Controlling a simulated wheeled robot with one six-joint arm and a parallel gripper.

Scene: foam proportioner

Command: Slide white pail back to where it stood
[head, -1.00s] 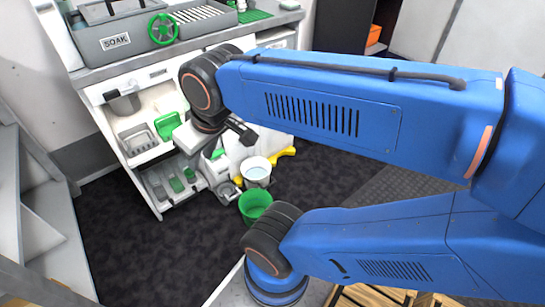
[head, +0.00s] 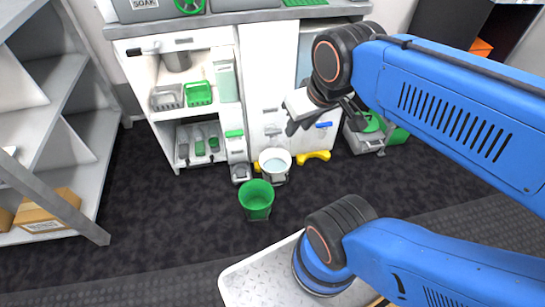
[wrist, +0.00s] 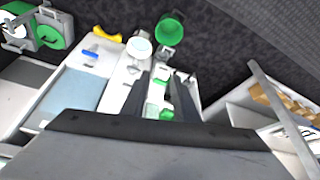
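The white pail (head: 275,165) stands upright on the dark floor in front of the white cabinet. Its inside looks pale blue, and its rim is open to view. It also shows in the wrist view (wrist: 139,46), beyond my fingertips. My gripper (head: 322,118) is in the air in front of the cabinet, above and to the right of the pail in the head view, apart from it. In the wrist view my two dark fingers (wrist: 163,95) are spread with nothing between them. A green pail (head: 256,200) stands on the floor just nearer to me than the white pail.
A yellow piece (head: 314,156) lies on the floor right of the white pail. A grey unit with a green reel (head: 366,130) stands farther right. Open cabinet shelves (head: 185,98) are behind left, and a grey rack (head: 65,125) is at far left. Floor between is clear.

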